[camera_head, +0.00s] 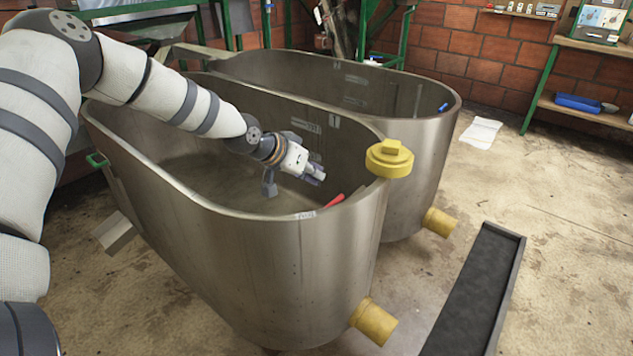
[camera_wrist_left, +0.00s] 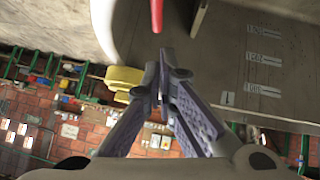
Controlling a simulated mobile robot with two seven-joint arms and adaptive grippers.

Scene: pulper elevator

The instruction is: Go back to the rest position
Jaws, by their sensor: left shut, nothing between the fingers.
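My left arm reaches in from the left in the head view. My left gripper (camera_head: 314,178) hangs over the inside of the near metal tank (camera_head: 290,270), close to its right end. In the left wrist view the two fingers of the left gripper (camera_wrist_left: 166,62) meet at the tips, with nothing between them. A red object (camera_head: 334,200) lies at the tank's inner right side, just beyond the fingertips. A red thing also shows ahead of the fingers in the left wrist view (camera_wrist_left: 156,14). My right gripper is not in view.
A yellow cap (camera_head: 389,158) sits on the near tank's rim, right of my gripper. A second tank (camera_head: 425,140) stands behind it. Yellow pipe stubs (camera_head: 373,320) stick out low. A dark channel (camera_head: 475,295) and white paper (camera_head: 481,133) lie on the floor. Shelves (camera_head: 590,42) stand back right.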

